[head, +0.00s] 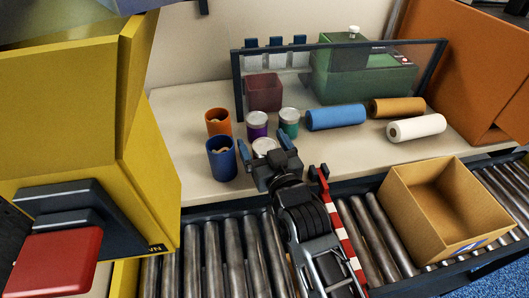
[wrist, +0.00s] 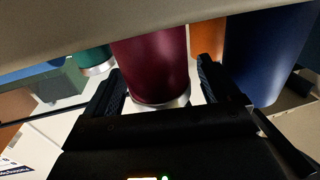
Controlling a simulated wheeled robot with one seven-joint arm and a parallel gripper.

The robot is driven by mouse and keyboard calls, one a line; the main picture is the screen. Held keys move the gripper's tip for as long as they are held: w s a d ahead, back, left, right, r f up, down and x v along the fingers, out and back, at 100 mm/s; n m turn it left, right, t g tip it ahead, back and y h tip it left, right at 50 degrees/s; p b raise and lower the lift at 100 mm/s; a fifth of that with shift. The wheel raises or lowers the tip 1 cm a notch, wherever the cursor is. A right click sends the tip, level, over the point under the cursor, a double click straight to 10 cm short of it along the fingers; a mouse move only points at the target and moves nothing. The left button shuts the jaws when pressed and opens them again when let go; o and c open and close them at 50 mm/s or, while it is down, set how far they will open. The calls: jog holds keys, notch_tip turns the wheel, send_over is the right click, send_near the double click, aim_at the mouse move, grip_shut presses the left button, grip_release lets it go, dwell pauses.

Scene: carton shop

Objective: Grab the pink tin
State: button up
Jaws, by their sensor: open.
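The pink tin (wrist: 150,60) is dark pink with a silver lid. In the wrist view it stands between my two fingers, with space on either side. In the head view only its silver lid (head: 264,146) shows clearly; my gripper (head: 272,156) hides most of its body. My gripper, also in the wrist view (wrist: 160,82), is open and around the tin, not closed on it. A purple tin (head: 257,126) and a teal tin (head: 288,123) stand just behind it on the table.
A blue cup (head: 221,160) and an orange cup (head: 217,123) stand close on the left. Blue (head: 335,117), brown (head: 396,108) and white (head: 416,128) rolls lie to the right. An open carton (head: 440,205) sits on the roller conveyor (head: 240,250) in front.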

jog(key=shift+w+a, duration=0.2)
jog(key=shift+w, duration=0.2)
jog(key=c, duration=1.1)
jog(key=shift+c, duration=0.2)
